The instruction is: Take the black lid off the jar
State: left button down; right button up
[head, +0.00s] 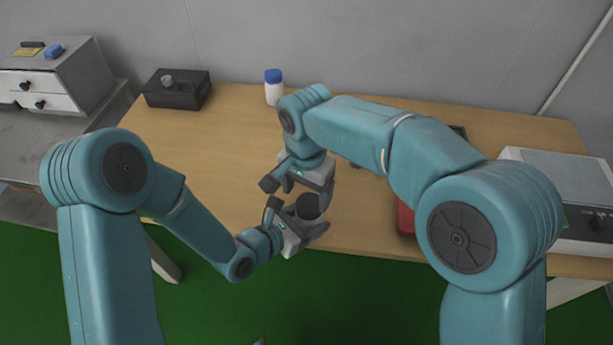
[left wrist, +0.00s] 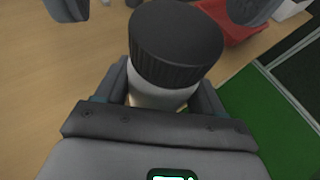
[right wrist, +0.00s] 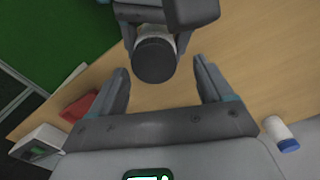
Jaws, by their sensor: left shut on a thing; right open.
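The jar has a ribbed black lid (left wrist: 176,44) on top and a pale body (left wrist: 158,98) below it in the left wrist view. My left gripper (head: 306,226) is shut on the jar's body and holds it near the front edge of the table. The black lid also shows in the head view (head: 308,206) and the right wrist view (right wrist: 155,61). My right gripper (head: 300,194) is open just behind and above the lid. In the right wrist view its fingers (right wrist: 160,85) are wide apart, with the lid ahead of the gap and not touched.
A white bottle with a blue cap (head: 274,88) stands at the back of the wooden table (head: 225,130). A black box (head: 178,90) is at the back left. A red tray (head: 405,218) lies right of the grippers, partly hidden by my right arm. A white device (head: 565,190) is at the far right.

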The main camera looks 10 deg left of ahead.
jog(key=shift+f, duration=1.1)
